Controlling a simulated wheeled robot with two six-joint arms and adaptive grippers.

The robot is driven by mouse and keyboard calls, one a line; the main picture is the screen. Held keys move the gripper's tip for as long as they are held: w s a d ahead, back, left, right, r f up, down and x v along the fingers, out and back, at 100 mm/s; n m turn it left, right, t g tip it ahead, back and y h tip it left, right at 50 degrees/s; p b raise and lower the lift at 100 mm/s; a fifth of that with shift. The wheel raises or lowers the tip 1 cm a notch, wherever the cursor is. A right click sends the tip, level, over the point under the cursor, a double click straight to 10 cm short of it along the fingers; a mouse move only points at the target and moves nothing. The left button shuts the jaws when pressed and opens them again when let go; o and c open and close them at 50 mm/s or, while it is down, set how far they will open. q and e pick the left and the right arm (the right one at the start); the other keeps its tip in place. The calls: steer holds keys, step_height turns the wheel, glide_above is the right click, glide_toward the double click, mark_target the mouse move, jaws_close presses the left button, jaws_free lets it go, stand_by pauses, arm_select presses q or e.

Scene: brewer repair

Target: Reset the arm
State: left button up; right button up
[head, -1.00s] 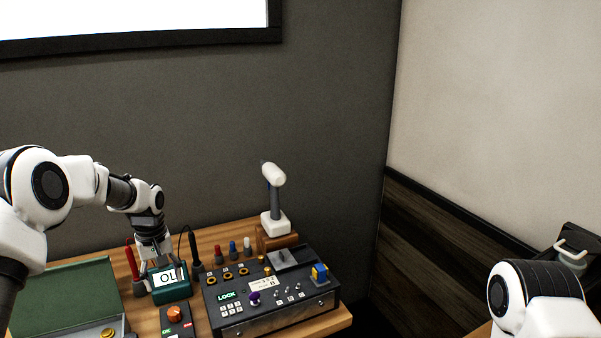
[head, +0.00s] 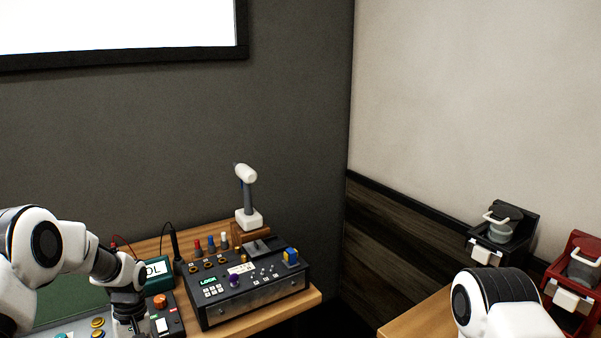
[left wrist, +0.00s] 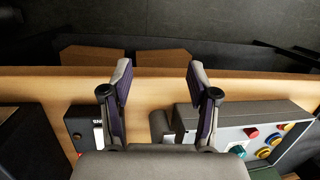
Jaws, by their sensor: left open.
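My left arm comes in from the left in the head view. Its gripper (head: 130,326) hangs low at the bottom edge, in front of the control box with the orange knob (head: 160,301). In the left wrist view the left gripper (left wrist: 159,76) is open, with two spread fingers and nothing between them. It is over the wooden table edge (left wrist: 150,92). My right arm shows as a white and black link at the lower right of the head view; its gripper is out of view.
A lock console (head: 250,296), a teal meter (head: 157,277) reading OL and a white-headed tool (head: 247,195) stand on the left table. A green-lidded case (head: 70,303) lies left. Black (head: 500,235) and red (head: 578,275) brewers stand at right.

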arm_select(q)
steer(key=s+d+f+m+g+b, duration=0.1)
steer(key=s+d+f, duration=0.3)
steer(key=s+f, duration=0.6)
steer(key=s+d+f+m+g+b, duration=0.15)
steer(key=s+d+f, duration=0.35)
steer(key=s+f, duration=0.55)
steer(key=s+d+r+m+t, duration=0.1)
steer(key=s+d+m+t, duration=0.15)
steer(key=s, duration=1.25)
steer(key=w+t, duration=0.1)
steer(key=w+m+t, duration=0.1)
steer(key=w, duration=0.1)
steer(key=shift+w+a+r+t+b, duration=0.25)
steer(key=shift+w+t+b, duration=0.1)
steer(key=shift+w+t, duration=0.05)
steer(key=shift+s, duration=0.1)
